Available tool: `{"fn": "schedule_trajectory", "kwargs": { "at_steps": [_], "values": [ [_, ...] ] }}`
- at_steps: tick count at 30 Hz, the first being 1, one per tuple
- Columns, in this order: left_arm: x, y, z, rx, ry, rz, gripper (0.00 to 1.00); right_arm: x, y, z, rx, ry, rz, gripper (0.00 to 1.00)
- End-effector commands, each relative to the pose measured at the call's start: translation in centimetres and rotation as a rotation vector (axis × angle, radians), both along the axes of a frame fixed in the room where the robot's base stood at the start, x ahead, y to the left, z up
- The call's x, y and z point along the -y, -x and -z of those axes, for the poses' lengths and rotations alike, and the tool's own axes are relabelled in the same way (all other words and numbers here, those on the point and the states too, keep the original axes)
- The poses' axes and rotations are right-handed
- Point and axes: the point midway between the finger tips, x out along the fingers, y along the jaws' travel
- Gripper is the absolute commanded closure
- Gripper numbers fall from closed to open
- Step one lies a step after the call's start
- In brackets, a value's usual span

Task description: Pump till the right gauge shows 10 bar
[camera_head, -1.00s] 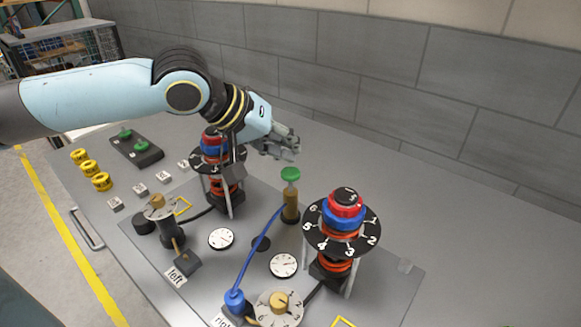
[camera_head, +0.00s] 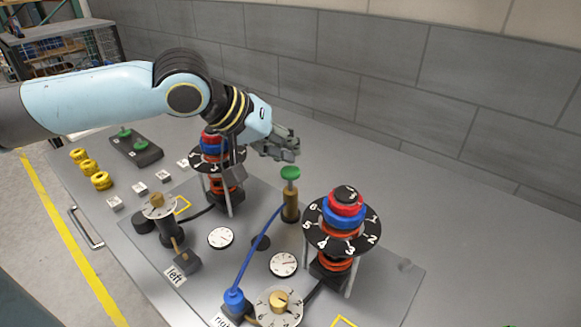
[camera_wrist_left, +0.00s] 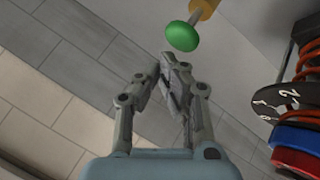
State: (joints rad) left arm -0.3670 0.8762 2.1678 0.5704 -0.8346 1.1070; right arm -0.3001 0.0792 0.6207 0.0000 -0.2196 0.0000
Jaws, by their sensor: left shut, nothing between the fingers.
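The pump has a green knob (camera_head: 290,173) on top of a brass body (camera_head: 290,206), standing upright on the panel. A blue hose (camera_head: 249,256) runs from near it to a blue plug by the right label. The right gauge (camera_head: 284,264) is a small white dial in front of the pump; its reading is too small to tell. My left gripper (camera_head: 288,151) is shut and empty, just above and behind the green knob, apart from it. In the left wrist view the closed fingertips (camera_wrist_left: 174,76) are close to the green knob (camera_wrist_left: 182,36). My right gripper is not in view.
The left gauge (camera_head: 220,237) is beside the right one. Two numbered towers with coloured rings, the right tower (camera_head: 341,235) and left tower (camera_head: 211,161), flank the pump. A numbered dial (camera_head: 278,307) is at the front. The table behind the pump is clear up to the wall.

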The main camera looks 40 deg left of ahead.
Motion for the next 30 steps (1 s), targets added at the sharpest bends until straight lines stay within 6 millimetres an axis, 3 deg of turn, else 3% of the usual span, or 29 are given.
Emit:
{"fn": "schedule_trajectory", "kwargs": {
  "at_steps": [30],
  "values": [
    [0.00,0.01,0.83,0.000,0.000,0.000,1.00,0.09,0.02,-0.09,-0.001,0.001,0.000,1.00]
  ]
}}
